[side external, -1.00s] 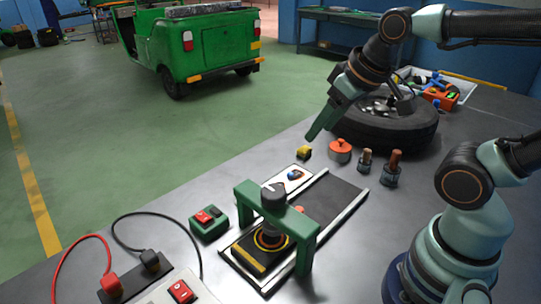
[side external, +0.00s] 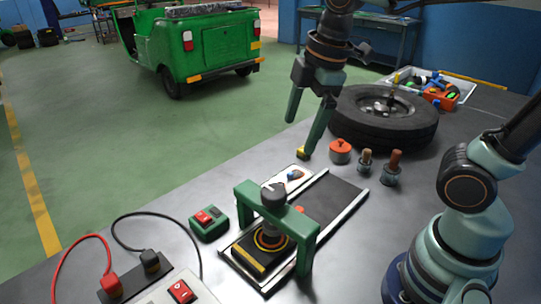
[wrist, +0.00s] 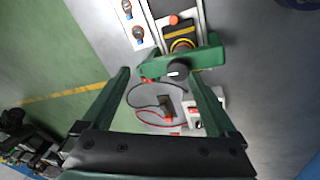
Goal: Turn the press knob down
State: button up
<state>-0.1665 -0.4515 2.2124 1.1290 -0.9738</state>
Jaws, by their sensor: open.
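The press is a green arch (side external: 304,226) standing over a dark track on the grey table. Its dark knob (side external: 273,196) sits on top of the crossbar, and in the wrist view the knob (wrist: 178,70) shows a white mark. Under the arch is a black and yellow block with a ringed disc (side external: 270,240). My gripper (side external: 304,137) is above the table behind the press, pointing down, with its fingers apart and empty. In the wrist view my gripper (wrist: 160,79) has the arch and knob between its fingers, farther off.
A green box with red buttons (side external: 209,222) stands left of the press. A tyre (side external: 410,128), an orange-lidded pot (side external: 340,151) and small stamps (side external: 393,167) stand at the back right. A red cable (side external: 68,255) and a black cable lie at the front left.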

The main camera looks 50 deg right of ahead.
aim_at(274, 191)
jog(key=w+a+n+g, duration=0.1)
jog(key=a+n+g, duration=0.35)
jog(key=n, duration=0.95)
jog(key=shift+t, duration=0.85)
jog(key=f, duration=0.3)
jog(key=a+f, duration=0.1)
jog(key=f, duration=0.7)
jog(key=shift+a+f, duration=0.25)
jog(key=c, duration=1.4)
